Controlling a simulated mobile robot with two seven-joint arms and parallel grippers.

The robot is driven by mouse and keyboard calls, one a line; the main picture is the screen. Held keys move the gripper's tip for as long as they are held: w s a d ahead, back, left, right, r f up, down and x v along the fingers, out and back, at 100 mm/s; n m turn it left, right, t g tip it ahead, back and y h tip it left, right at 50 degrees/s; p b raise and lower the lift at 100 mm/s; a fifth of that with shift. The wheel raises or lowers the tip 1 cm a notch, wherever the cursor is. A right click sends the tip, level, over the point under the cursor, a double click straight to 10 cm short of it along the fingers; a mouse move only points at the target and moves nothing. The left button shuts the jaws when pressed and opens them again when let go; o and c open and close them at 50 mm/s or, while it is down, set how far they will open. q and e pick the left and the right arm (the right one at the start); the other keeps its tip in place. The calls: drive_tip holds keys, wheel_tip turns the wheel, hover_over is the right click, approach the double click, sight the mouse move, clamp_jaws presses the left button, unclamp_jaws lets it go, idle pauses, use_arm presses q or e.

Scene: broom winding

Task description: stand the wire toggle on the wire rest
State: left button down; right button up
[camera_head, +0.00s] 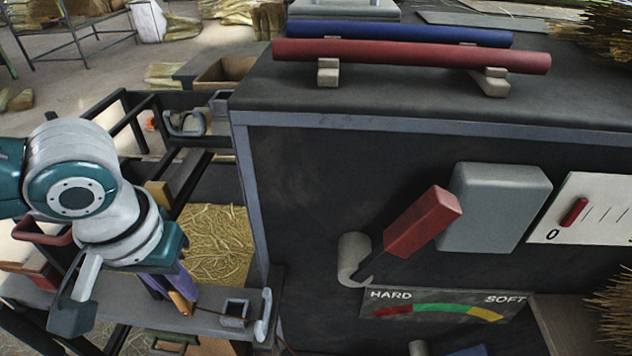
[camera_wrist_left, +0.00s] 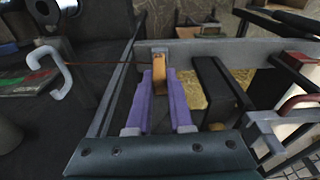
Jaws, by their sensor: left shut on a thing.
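My left gripper (camera_head: 176,283) is at the lower left of the head view, pointing down over the grey shelf. Its purple fingers are shut on the orange-brown wire toggle (camera_head: 182,303). The toggle also shows between the fingertips in the left wrist view (camera_wrist_left: 159,78). A thin reddish wire runs from it toward a pale hook (camera_head: 264,315). A small grey square holder, which looks like the wire rest (camera_head: 235,312), stands on the shelf right of the toggle. My right gripper is not in view.
The dark machine cabinet (camera_head: 310,200) stands close on the right, with a red-handled lever (camera_head: 424,222) sticking out. The narrow grey shelf (camera_head: 200,322) lies below my gripper. Straw (camera_head: 215,240) fills a space behind it. A dark frame (camera_head: 125,115) stands beyond.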

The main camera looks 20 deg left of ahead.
use_arm(q)
drive_tip(key=w+a+f+b, duration=0.1)
drive_tip(key=w+f+b, duration=0.5)
drive_tip(key=f+b, duration=0.3)
drive_tip(key=shift+a+b, duration=0.2)
drive_tip(key=shift+b, duration=0.35)
drive_tip(key=shift+w, duration=0.1)
drive_tip(key=shift+w+a+f+b, duration=0.1)
drive_tip(key=shift+w+f+b, duration=0.4)
drive_tip(key=shift+f+b, duration=1.45)
drive_tip(key=shift+w+a+f+b, duration=0.15)
drive_tip(key=shift+w+f+b, duration=0.65)
drive_tip(key=shift+b, duration=2.1)
drive_tip(key=shift+w+a+f+b, duration=0.1)
drive_tip(key=shift+w+f+b, duration=0.05)
drive_tip(key=shift+f+b, duration=1.95)
drive_tip(key=shift+r+b, duration=0.3)
drive_tip(key=shift+p, duration=0.5)
